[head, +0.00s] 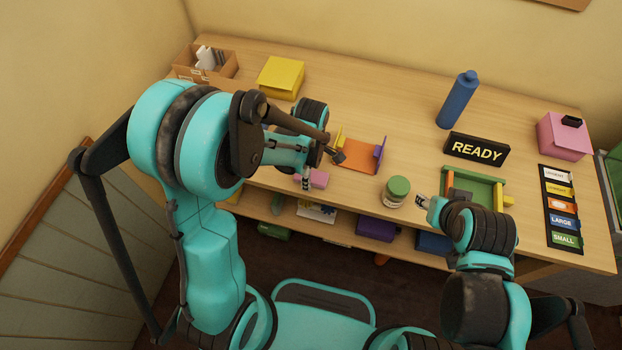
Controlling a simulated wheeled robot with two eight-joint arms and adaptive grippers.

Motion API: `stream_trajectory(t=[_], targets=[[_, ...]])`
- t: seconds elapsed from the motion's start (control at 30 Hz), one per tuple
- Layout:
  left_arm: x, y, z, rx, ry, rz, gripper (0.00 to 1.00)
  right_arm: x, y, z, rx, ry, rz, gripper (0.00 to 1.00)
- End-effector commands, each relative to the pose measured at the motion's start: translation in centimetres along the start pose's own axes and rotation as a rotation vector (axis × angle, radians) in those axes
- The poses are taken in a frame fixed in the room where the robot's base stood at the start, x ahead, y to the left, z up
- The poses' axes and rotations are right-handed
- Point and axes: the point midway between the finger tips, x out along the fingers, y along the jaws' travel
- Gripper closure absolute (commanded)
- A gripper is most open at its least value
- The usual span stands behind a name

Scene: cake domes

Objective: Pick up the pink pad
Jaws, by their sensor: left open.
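A small pink pad (319,179) lies at the front edge of the table, left of the orange tray. My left gripper (322,170) is open right over the pad. One fingertip shows in front of the pad and hides part of it; the other is near the tray's left side. I cannot tell whether either finger touches the pad. My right gripper (424,200) is near the table's front edge, between the green-lidded jar and the green tray. Its fingers are too small to tell open from shut.
The orange tray (358,157) has yellow and purple ends. A green-lidded jar (397,190) and a green tray (482,187) stand near the front. A READY sign (476,149), blue bottle (458,100), pink box (562,140) and yellow box (281,77) stand farther back. The back middle is clear.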

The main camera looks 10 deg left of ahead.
Motion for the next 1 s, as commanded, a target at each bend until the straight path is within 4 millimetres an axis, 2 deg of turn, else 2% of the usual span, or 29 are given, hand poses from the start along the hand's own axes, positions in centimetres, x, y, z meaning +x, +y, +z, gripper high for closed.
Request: stream_trajectory(t=[0.27,0.4,0.43,0.8,1.0], targets=[[0.4,0.0,0.0,0.001,0.000,0.000,0.33,0.1,0.0,0.0,0.000,0.000,0.000,0.60],[0.3,0.0,0.0,0.001,0.000,0.000,0.70,0.1,0.0,0.0,0.000,0.000,0.000,0.60],[0.3,0.0,0.0,0.001,0.000,0.000,0.75,0.1,0.0,0.0,0.000,0.000,0.000,0.60],[0.2,0.0,0.0,0.001,0.000,0.000,0.75,0.0,0.0,0.0,0.000,0.000,0.000,0.60],[-1.5,0.0,0.0,0.001,0.000,0.000,0.75,-0.6,0.0,-0.5,0.000,0.000,0.000,0.60]])
